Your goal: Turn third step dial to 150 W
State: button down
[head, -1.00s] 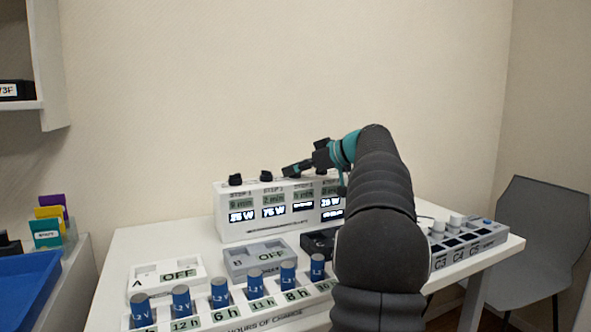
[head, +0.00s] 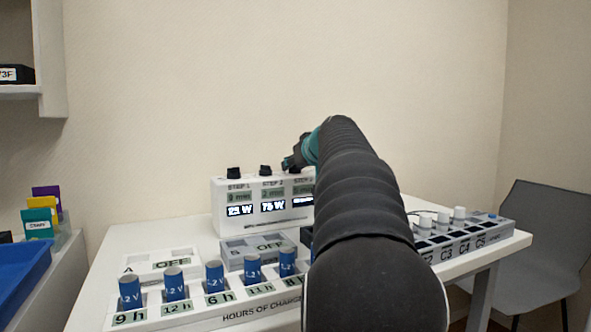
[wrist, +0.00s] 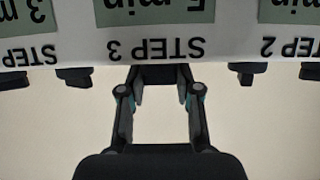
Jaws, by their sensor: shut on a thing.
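The white step box (head: 262,222) stands at the back of the table with black dials along its top. The dials for step 1 (head: 233,173) and step 2 (head: 265,170) are free. My gripper (head: 292,165) is at the third dial, at the box's top edge. In the wrist view, which is upside down, my gripper (wrist: 162,88) has a finger on each side of the step 3 dial (wrist: 160,73), above the "STEP 3" label. It is shut on that dial. The step 2 display reads 75 W. The third watt display is mostly hidden by my arm.
Neighbouring dials (wrist: 246,73) stand on both sides of my gripper with gaps. A grey block with white knobs (head: 465,238) is at right. The wall is behind.

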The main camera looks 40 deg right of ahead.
jog(key=shift+r+m+g+h+p, duration=0.25)
jog(key=shift+m+g+h+p, duration=0.25)
jog(key=shift+m+h+p, duration=0.8)
jog(key=shift+h+p, duration=0.5)
jog(key=shift+p, duration=0.05)
jog(key=shift+f+m+g+h+p, duration=0.2)
jog(key=shift+m+g+h+p, duration=0.5)
jog(key=shift+m+p, duration=0.35)
jog(key=c, duration=0.8)
grip_release()
jog(key=shift+s, duration=0.1)
jog(key=v, duration=1.1)
jog(key=shift+s+a+r, duration=0.2)
jog(key=shift+s, duration=0.1)
